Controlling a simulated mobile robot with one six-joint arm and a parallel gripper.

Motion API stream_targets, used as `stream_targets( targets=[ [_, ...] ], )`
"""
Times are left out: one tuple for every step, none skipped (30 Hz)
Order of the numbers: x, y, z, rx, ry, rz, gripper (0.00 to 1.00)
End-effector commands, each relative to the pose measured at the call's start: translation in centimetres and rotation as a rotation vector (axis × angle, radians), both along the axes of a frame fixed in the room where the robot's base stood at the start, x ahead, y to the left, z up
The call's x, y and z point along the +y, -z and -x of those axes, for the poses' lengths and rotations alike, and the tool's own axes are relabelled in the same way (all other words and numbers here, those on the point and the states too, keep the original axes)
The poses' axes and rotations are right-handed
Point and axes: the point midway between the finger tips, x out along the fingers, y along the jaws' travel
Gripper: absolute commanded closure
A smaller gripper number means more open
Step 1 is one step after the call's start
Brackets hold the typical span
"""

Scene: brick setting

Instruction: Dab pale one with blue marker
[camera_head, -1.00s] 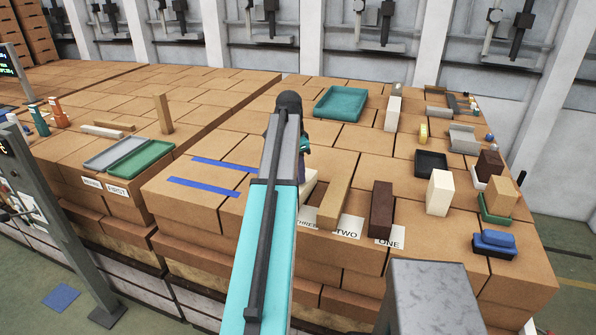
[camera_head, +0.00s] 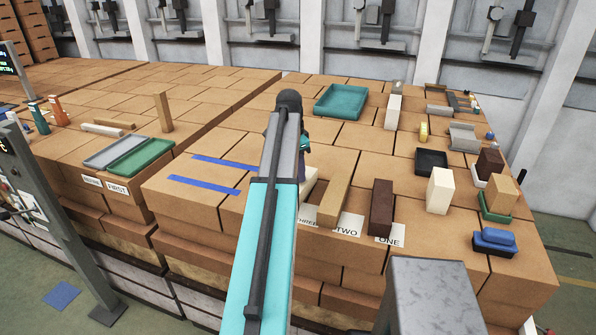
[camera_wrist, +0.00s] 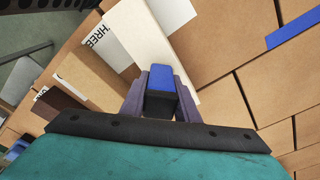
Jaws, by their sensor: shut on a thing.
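In the wrist view my gripper (camera_wrist: 160,102) has its purple fingers shut on the marker (camera_wrist: 156,77), a dark block-like piece with a blue end. A pale cream block (camera_wrist: 137,32) lies just beyond the blue end, by the THREE label; whether they touch cannot be told. In the head view this pale block (camera_head: 309,187) is largely hidden behind my arm. A tan block (camera_head: 334,207) stands by the TWO label and a dark brown block (camera_head: 381,207) by ONE. My gripper is mostly hidden behind the arm there.
At the right stand a cream upright block (camera_head: 440,190), a black tray (camera_head: 431,163) and a blue piece (camera_head: 494,241). A teal tray (camera_head: 341,102) and a white upright block (camera_head: 393,112) are farther back. Blue tape strips (camera_head: 204,185) lie left of my arm on clear surface.

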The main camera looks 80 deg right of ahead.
Motion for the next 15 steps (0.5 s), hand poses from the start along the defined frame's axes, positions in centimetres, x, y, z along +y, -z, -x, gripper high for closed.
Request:
stream_targets(
  targets=[
    [0.00,0.05,0.00,0.000,0.000,0.000,0.86],
    [-0.01,0.07,0.01,0.000,0.000,0.000,0.86],
    [0.00,0.10,0.02,0.000,0.000,0.000,0.86],
    [-0.01,0.13,0.01,0.000,0.000,0.000,0.86],
    [0.00,0.15,0.02,0.000,0.000,0.000,0.86],
    [0.00,0.18,0.01,0.000,0.000,0.000,0.86],
    [0.00,0.20,0.02,0.000,0.000,0.000,0.86],
    [0.00,0.23,0.02,0.000,0.000,0.000,0.86],
    [-0.01,0.26,0.02,0.000,0.000,0.000,0.86],
    [-0.01,0.28,0.02,0.000,0.000,0.000,0.86],
    [-0.01,0.31,0.03,0.000,0.000,0.000,0.86],
    [-0.01,0.34,0.03,0.000,0.000,0.000,0.86],
    [0.00,0.36,0.03,0.000,0.000,0.000,0.86],
    [-0.01,0.38,0.03,0.000,0.000,0.000,0.86],
    [0.00,0.42,0.03,0.000,0.001,0.000,0.86]
  ],
)
